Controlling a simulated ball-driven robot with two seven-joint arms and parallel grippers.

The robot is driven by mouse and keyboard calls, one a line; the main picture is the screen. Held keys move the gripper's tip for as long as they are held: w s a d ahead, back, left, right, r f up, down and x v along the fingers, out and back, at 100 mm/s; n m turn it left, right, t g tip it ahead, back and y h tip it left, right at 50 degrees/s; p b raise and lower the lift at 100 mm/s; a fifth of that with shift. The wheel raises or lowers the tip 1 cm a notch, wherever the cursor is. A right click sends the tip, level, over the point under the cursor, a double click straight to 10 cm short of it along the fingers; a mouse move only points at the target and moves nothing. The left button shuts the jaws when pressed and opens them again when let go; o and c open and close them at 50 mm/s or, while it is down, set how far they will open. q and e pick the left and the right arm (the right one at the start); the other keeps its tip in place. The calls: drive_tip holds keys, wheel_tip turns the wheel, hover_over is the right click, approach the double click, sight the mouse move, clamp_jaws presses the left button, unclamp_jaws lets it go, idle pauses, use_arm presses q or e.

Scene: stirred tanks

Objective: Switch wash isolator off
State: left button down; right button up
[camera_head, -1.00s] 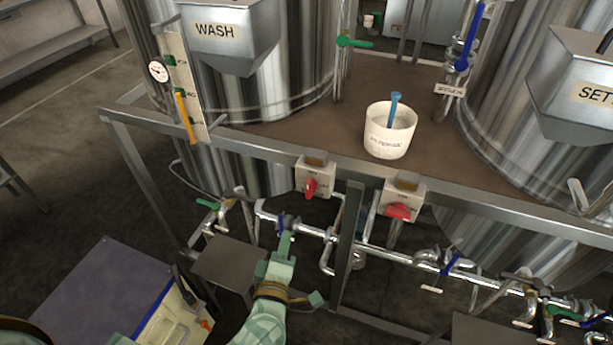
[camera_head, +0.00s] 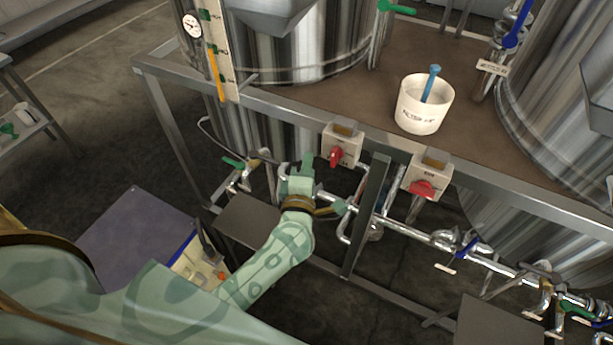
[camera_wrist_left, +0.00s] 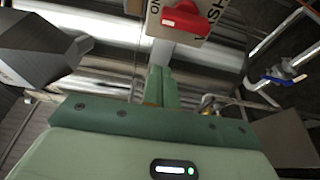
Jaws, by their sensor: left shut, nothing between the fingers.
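The wash isolator (camera_head: 342,143) is a pale box with a red rotary handle (camera_head: 336,157), fixed to the front rail below the left tank. In the left wrist view the isolator (camera_wrist_left: 211,27) is at the top, its red handle (camera_wrist_left: 185,17) lying across and partly cut by the frame edge; "SH" and "ON" lettering shows. My left gripper (camera_head: 308,163) is shut and empty, just left of the isolator. In the left wrist view its closed fingers (camera_wrist_left: 161,80) point up toward the box, apart from the handle. My right gripper is not in view.
A second isolator (camera_head: 426,175) with a red handle is to the right on the same rail. A post (camera_head: 368,215) and pipes with valves run below. A white bucket (camera_head: 424,110) with a blue-handled tool stands on the platform.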

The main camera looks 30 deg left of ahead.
sight(335, 157)
use_arm(q)
drive_tip(key=shift+w+d+b, duration=0.45)
drive_tip(key=shift+w+d, duration=1)
drive_tip(key=shift+w, duration=0.3)
